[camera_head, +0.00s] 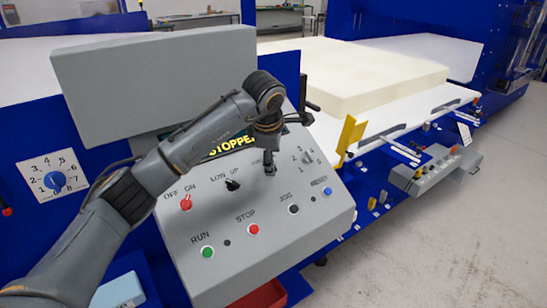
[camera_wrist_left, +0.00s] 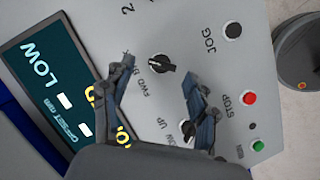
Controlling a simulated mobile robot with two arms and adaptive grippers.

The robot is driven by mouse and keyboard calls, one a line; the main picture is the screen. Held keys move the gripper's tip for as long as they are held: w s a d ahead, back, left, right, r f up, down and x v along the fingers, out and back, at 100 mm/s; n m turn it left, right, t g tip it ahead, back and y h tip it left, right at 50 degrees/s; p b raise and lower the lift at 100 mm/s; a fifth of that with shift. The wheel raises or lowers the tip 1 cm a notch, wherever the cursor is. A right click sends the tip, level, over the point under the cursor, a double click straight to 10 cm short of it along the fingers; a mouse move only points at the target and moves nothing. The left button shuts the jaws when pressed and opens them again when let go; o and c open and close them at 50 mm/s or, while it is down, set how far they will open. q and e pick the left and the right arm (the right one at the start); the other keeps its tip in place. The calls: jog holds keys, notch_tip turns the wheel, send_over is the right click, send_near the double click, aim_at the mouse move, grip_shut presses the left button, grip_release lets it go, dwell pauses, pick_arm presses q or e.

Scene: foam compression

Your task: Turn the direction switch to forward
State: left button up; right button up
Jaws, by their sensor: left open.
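The direction switch (camera_wrist_left: 162,64) is a black rotary knob with a pale mark on the grey sloped control panel (camera_head: 325,215). A partly readable "FWD" label is beside it in the wrist view. My left gripper (camera_wrist_left: 158,67) is open, with one finger on each side of the knob in that view; I cannot tell whether they touch it. In the head view, my left gripper (camera_head: 270,165) points down at the panel and mostly hides the switch.
Near the switch are the low/up knob (camera_head: 232,185), red off/on switch (camera_head: 186,203), red stop button (camera_head: 253,229), green run button (camera_head: 207,252) and black jog button (camera_head: 293,209). A display (camera_wrist_left: 62,95) is partly covered by my arm. A foam block (camera_head: 350,75) lies behind.

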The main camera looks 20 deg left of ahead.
pick_arm(q)
jog(key=shift+w+f, duration=0.2)
jog(key=shift+f, duration=0.35)
jog(key=shift+f+p, duration=0.4)
jog(key=shift+f, duration=0.3)
jog(key=shift+w+f, duration=0.2)
jog(key=shift+w, duration=0.05)
jog(key=c, duration=1.1)
jog(key=shift+a+b, duration=0.1)
jog(key=shift+b, duration=0.3)
jog(key=shift+c, duration=0.2)
jog(key=n+t+y+b, duration=0.1)
jog(key=n+b, duration=0.3)
jog(key=b, duration=0.2)
jog(key=n+t+y+b, duration=0.1)
jog(key=n+b, duration=0.3)
jog(key=b, duration=0.3)
jog(key=n+t+y+b, duration=0.1)
jog(key=n+b, duration=0.4)
jog(key=b, duration=0.2)
jog(key=shift+s+d+f+t, duration=0.3)
jog(key=shift+f, duration=0.1)
jog(key=shift+r+n+y+b, duration=0.2)
jog(key=shift+n+y+b, duration=0.4)
jog(key=shift+n+b, duration=1.05)
